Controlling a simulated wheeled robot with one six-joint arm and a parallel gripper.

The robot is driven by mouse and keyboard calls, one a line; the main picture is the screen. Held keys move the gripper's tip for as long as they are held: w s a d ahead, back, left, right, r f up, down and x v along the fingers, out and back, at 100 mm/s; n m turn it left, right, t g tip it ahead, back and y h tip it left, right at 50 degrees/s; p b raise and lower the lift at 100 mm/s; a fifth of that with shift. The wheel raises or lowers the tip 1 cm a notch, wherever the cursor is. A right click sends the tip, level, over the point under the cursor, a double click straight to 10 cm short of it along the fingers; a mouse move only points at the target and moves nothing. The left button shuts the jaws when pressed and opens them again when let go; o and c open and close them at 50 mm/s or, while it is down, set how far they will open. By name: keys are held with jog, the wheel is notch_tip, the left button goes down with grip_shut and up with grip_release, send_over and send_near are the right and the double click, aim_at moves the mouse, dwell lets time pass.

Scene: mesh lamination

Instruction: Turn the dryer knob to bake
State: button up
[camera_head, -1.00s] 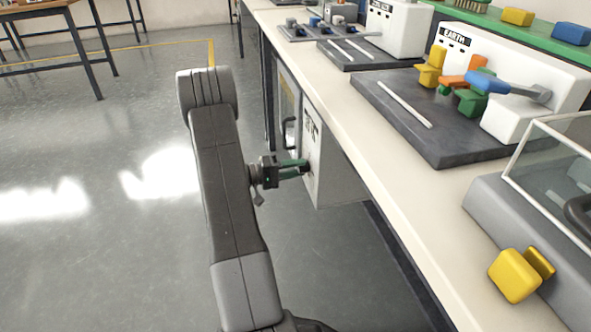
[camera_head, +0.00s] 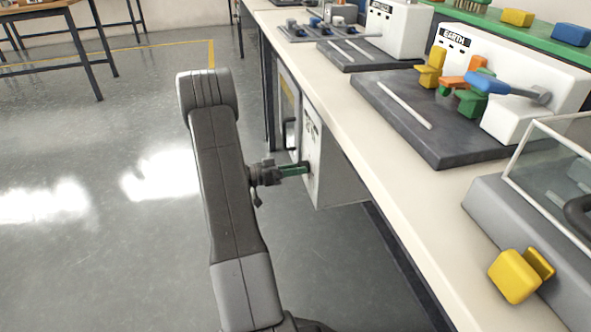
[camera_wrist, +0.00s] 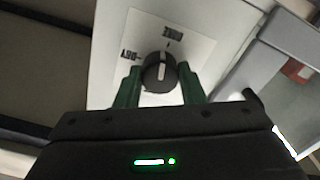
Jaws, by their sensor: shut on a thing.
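The dryer (camera_head: 338,185) is a pale box under the bench, seen in the head view. In the wrist view its white dial plate (camera_wrist: 205,48) carries a round dark knob (camera_wrist: 158,72) with a white pointer line. The line points up, close to the tick below the upper label. The labels are upside down and blurred; the left one looks like DRY and the upper one like BAKE. My gripper (camera_wrist: 160,88) has a green finger on each side of the knob and is shut on it. In the head view my gripper (camera_head: 307,168) reaches the dryer front, and the knob is hidden.
The bench top (camera_head: 345,105) overhangs the dryer on the right. A dark door handle (camera_head: 290,134) is just beyond my gripper in the head view. The floor (camera_head: 110,230) to the left is open.

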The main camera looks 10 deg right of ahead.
jog(key=shift+f+m, duration=0.15)
jog(key=shift+m, duration=1.05)
jog(key=o, duration=1)
jog(key=shift+a, duration=0.1)
jog(key=a+p, duration=0.1)
jog(key=a, duration=0.3)
jog(key=a+p, duration=0.1)
jog(key=a, duration=0.4)
jog(key=a+p, duration=0.1)
jog(key=a, duration=0.3)
jog(key=shift+s+a, duration=0.25)
jog(key=shift+a, duration=0.15)
